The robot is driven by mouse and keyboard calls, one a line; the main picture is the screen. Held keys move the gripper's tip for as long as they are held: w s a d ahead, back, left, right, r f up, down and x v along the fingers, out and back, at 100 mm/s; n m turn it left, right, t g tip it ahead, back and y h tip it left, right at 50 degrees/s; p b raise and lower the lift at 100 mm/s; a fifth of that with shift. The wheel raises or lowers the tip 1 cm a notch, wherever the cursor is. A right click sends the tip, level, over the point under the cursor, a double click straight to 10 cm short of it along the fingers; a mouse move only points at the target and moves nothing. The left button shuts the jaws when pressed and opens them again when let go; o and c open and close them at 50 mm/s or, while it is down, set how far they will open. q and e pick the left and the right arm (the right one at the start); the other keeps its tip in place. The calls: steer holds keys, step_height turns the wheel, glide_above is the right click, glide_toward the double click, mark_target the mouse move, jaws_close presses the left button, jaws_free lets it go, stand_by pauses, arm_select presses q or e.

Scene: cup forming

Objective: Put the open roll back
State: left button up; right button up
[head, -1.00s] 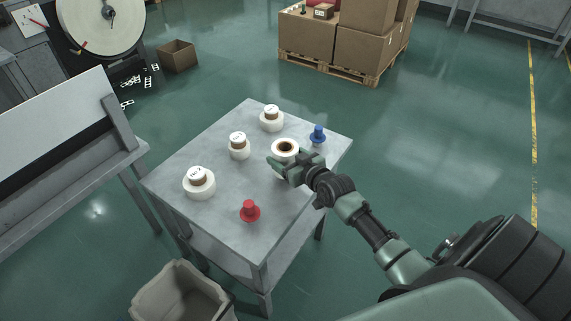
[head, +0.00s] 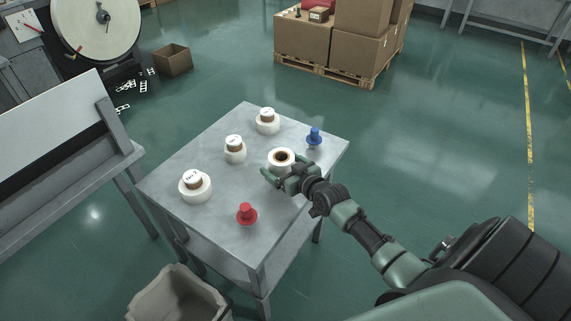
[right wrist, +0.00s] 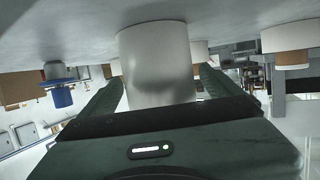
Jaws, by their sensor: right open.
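The open roll (head: 282,158), white with a brown core and a hollow top, stands upright on the grey table (head: 215,218) near its right edge. My right gripper (head: 283,178) is low over the table at the near side of the roll, with its jaws open. In the right wrist view the picture is upside down. There the roll (right wrist: 158,62) stands on the tabletop between the two spread fingers (right wrist: 157,95). I cannot tell whether a finger touches it. My left gripper is not in view.
Three capped rolls stand on the table: back (head: 267,122), middle (head: 235,150) and front left (head: 195,187). A blue knobbed piece (head: 314,137) is right of the open roll. A red one (head: 246,214) is near the front. A bin (head: 178,297) stands below the table.

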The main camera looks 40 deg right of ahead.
steer(key=shift+s+r, duration=0.1)
steer(key=shift+s, duration=0.25)
steer(key=v, duration=1.1)
steer(key=shift+s+r+p, duration=0.15)
steer(key=shift+p, duration=0.2)
